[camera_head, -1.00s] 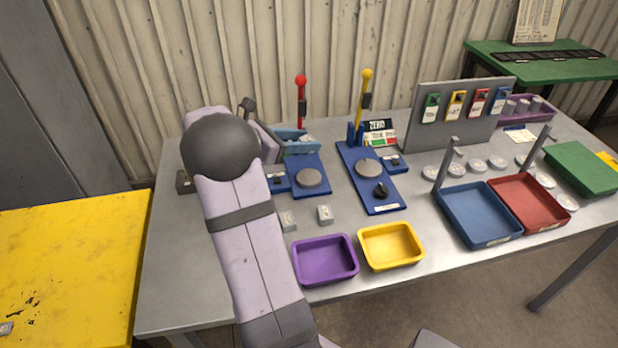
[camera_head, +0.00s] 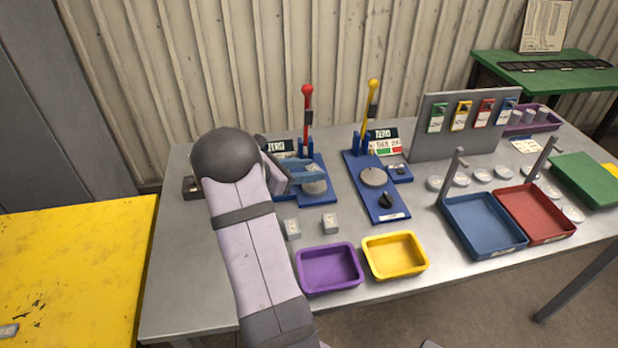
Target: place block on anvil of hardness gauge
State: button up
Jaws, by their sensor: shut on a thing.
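The left hardness gauge (camera_head: 322,200) has a blue base, a red-knobbed lever and a round grey anvil (camera_head: 315,187). A second gauge (camera_head: 387,207) stands to its right, with a yellow-knobbed lever and its own grey anvil (camera_head: 373,177). My gripper (camera_head: 312,174), with light blue jaws, is over the left gauge, at the back edge of its anvil in the picture. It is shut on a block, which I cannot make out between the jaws. I cannot tell whether it touches the anvil.
A purple tray (camera_head: 329,289) and a yellow tray (camera_head: 394,275) stand at the table's front. Blue (camera_head: 484,248) and red (camera_head: 535,239) trays with upright posts are on the right. A grey board (camera_head: 424,150) with coloured tags stands behind. My arm covers the table's left part.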

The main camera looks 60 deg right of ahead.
aim_at(309, 187)
jog(key=shift+f, duration=1.45)
jog(key=shift+f, duration=0.2)
jog(key=o, duration=1.3)
jog(key=shift+r, duration=0.15)
jog(key=b+v, duration=0.1)
jog(key=v, duration=1.1)
